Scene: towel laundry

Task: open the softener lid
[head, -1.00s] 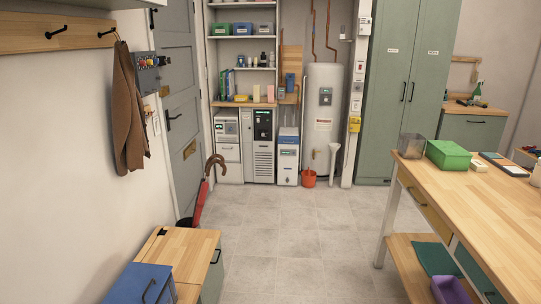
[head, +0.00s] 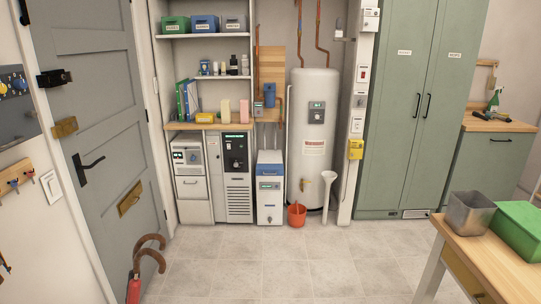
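The softener appears to be the narrow white cabinet (head: 269,195) with a small display, standing on the floor between the grey-fronted unit and the tall white tank. Neither of my grippers is in the head view.
A wooden table (head: 490,260) fills the lower right. Red umbrella (head: 135,285) at lower left. The middle floor is clear.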

